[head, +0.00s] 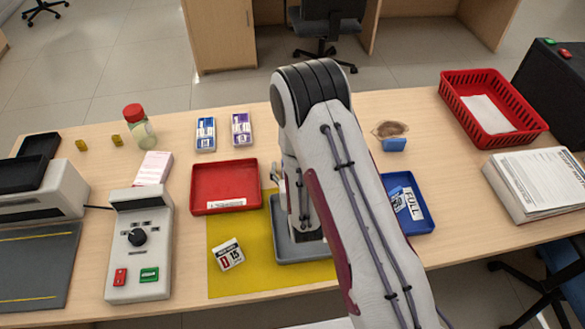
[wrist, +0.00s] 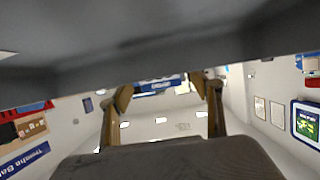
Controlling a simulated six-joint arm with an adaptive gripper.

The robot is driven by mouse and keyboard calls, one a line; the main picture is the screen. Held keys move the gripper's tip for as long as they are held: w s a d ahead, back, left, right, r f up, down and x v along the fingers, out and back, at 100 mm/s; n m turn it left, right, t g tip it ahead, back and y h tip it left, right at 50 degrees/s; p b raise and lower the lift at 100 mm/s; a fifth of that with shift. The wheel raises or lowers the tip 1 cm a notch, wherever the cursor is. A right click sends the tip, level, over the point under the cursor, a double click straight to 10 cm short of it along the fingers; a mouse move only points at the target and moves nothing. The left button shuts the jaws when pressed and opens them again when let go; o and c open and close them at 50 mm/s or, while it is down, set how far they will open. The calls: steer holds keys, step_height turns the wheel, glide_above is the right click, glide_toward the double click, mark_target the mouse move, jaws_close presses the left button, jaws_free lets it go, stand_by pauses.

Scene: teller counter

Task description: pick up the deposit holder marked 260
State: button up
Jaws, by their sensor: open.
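Two small holders stand side by side at the back of the counter in the head view, one blue and white (head: 205,133) and one purple and white (head: 241,128). Their numbers are too small to read, so I cannot tell which is marked 260. My gripper is mostly hidden behind my arm in the head view, over the grey tray (head: 284,247). In the wrist view my gripper (wrist: 160,90) is open, its two brown fingers apart with nothing between them. That view looks out at the room's walls and ceiling and shows no holder.
A red tray (head: 226,206) lies in front of the holders, partly on a yellow mat (head: 225,282). A bottle (head: 140,128) stands left of the holders. A blue tray (head: 423,218) lies right of my arm. A red basket (head: 468,110) stands at back right.

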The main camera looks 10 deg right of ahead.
steer(key=c, duration=1.2)
steer(key=shift+r, duration=0.15)
step_height(320, 180, up, 10)
stand_by(0.4)
stand_by(0.6)
